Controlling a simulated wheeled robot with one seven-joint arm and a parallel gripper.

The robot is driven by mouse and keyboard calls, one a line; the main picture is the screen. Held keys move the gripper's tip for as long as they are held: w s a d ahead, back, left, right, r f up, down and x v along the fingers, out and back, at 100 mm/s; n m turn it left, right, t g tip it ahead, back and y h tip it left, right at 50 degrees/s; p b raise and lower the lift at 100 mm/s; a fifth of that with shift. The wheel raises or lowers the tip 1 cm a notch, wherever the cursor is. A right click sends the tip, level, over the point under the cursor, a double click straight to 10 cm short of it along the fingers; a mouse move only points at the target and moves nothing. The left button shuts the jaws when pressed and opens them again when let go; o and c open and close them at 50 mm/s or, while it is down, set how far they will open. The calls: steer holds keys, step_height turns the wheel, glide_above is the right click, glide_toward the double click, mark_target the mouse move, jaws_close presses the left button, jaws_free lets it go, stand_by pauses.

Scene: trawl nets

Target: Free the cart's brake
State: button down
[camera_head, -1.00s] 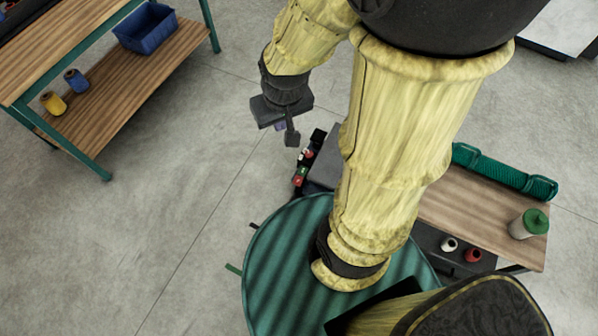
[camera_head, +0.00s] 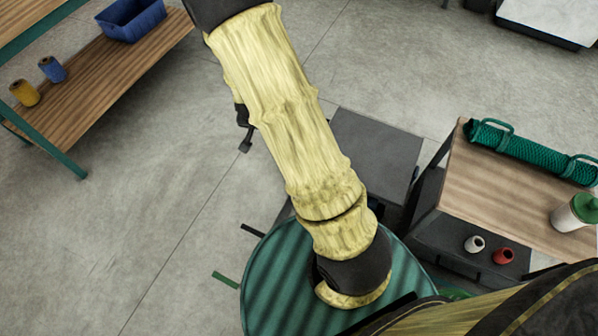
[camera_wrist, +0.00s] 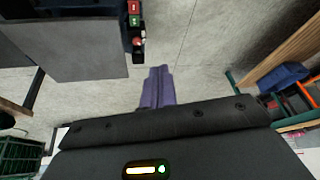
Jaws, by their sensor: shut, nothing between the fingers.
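My gripper (camera_wrist: 158,88) shows in the wrist view with its purple fingers together and nothing between them. In the head view it is mostly hidden behind my arm, with a dark fingertip (camera_head: 245,143) showing over bare floor. A dark grey flat-topped unit (camera_head: 380,150) stands right of my arm; a grey panel (camera_wrist: 75,48) fills the upper left of the wrist view. A strip with red and green buttons (camera_wrist: 136,30) runs along its edge, ahead of the fingers and apart from them. I cannot tell which thing is the cart, and no brake can be made out.
A wooden-topped bench (camera_head: 500,190) at right carries a green net roll (camera_head: 530,150) and a green-lidded jar (camera_head: 574,212). A shelf (camera_head: 110,75) at left holds a blue bin (camera_head: 131,20) and spools. Open floor (camera_head: 160,200) lies between.

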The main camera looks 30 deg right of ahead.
steer(key=w+d+f+m+t+h+b, duration=0.1)
steer(key=d+f+h+b, duration=0.1)
steer(key=f+b, duration=0.5)
steer(key=w+d+f+m+h+b, duration=0.1)
steer(key=f+b, duration=0.6)
steer(key=f, duration=1.1)
steer(key=w+d+f+m+t+h+b, duration=0.1)
steer(key=w+d+f+h+b, duration=0.2)
steer(key=f+b, duration=0.4)
step_height(320, 180, down, 6)
steer(key=d+h, duration=0.1)
steer(key=d, duration=0.1)
steer(key=shift+d+r+m+t, duration=0.2)
steer(key=shift+d+m+t, duration=0.1)
steer(key=shift+d, duration=0.05)
steer(key=shift+f+b, duration=0.1)
steer(key=shift+b, duration=0.2)
steer(key=b+x, duration=0.5)
steer(key=x, duration=0.5)
steer(key=shift+d+f, duration=0.1)
steer(key=shift+f, duration=0.15)
step_height(320, 180, down, 2)
steer(key=shift+w+d+f+b, duration=0.1)
steer(key=shift+w+f+b, duration=0.05)
steer(key=shift+b, duration=0.85)
steer(key=shift+w+d+f+b, duration=0.1)
steer(key=shift+f+b, duration=0.2)
steer(key=shift+f, duration=0.2)
